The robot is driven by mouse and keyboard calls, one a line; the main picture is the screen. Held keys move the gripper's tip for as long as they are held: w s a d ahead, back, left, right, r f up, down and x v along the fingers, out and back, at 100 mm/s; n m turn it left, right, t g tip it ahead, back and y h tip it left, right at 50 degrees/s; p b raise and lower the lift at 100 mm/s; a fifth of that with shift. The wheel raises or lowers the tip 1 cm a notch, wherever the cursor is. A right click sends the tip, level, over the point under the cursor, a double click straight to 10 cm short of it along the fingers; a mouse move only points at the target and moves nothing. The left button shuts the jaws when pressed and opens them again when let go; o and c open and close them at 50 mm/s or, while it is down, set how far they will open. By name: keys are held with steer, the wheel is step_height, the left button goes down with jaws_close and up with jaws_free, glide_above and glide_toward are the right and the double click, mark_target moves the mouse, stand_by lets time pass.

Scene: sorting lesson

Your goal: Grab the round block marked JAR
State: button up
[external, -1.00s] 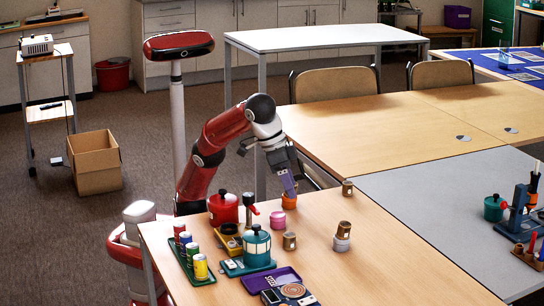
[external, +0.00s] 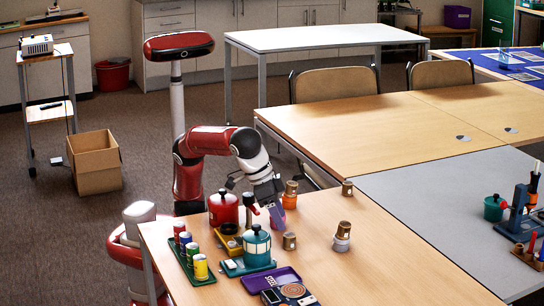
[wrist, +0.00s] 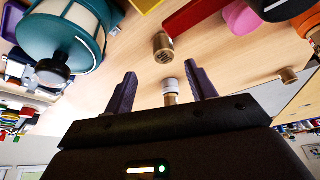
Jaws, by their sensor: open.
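Several small round brown blocks stand on the wooden table; the lettering is too small to read, so I cannot tell which says JAR. One block (external: 289,240) stands alone near the teal pot; in the wrist view a brown block (wrist: 163,47) shows dark marks on its face. Another block (external: 343,228) sits on a white round piece. A third (external: 347,187) stands at the far edge, and one more (external: 291,187) is on an orange piece.
The teal pot (external: 257,247), red pot (external: 223,208) and a dark-handled upright tool (external: 249,205) crowd the left. A purple tray (external: 270,281) lies in front.

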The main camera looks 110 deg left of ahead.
mark_target(289, 235)
steer(key=x, duration=0.2)
steer(key=b+x, duration=0.1)
steer(key=x, duration=0.2)
steer(key=b+x, duration=0.1)
steer(key=x, duration=0.1)
steer(key=shift+a+f, duration=0.25)
steer(key=shift+a, duration=0.1)
steer(key=c, duration=1.1)
steer(key=shift+o, duration=0.2)
steer(key=shift+r, duration=0.15)
